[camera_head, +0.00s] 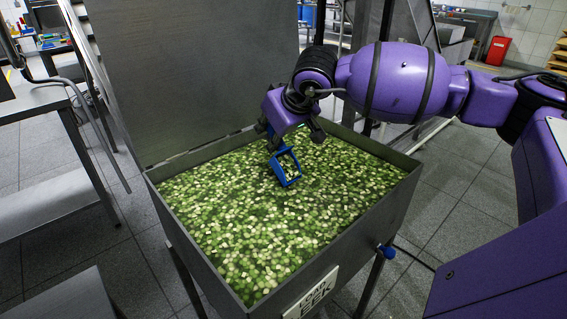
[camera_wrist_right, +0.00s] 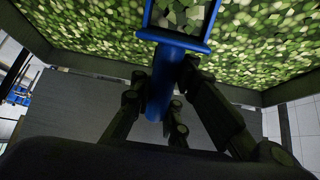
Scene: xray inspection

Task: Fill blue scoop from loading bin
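The blue scoop (camera_head: 286,168) is over the loading bin (camera_head: 165,173), at the surface of the green and pale cubes (camera_head: 240,215). My right gripper (camera_head: 275,137) is shut on the scoop's handle. In the right wrist view the blue handle (camera_wrist_right: 161,85) runs between the dark fingers, and the scoop's frame opens at the top with cubes showing inside its outline. I cannot tell whether those cubes lie in the scoop or beneath it. The scoop looks tilted. My left gripper is not in view.
The bin's metal walls rise around the cubes, with a tall grey panel (camera_head: 210,65) behind. A metal table (camera_head: 40,105) stands at the left. A white label (camera_head: 311,294) is on the bin's front. A red bin (camera_head: 498,50) stands far back right.

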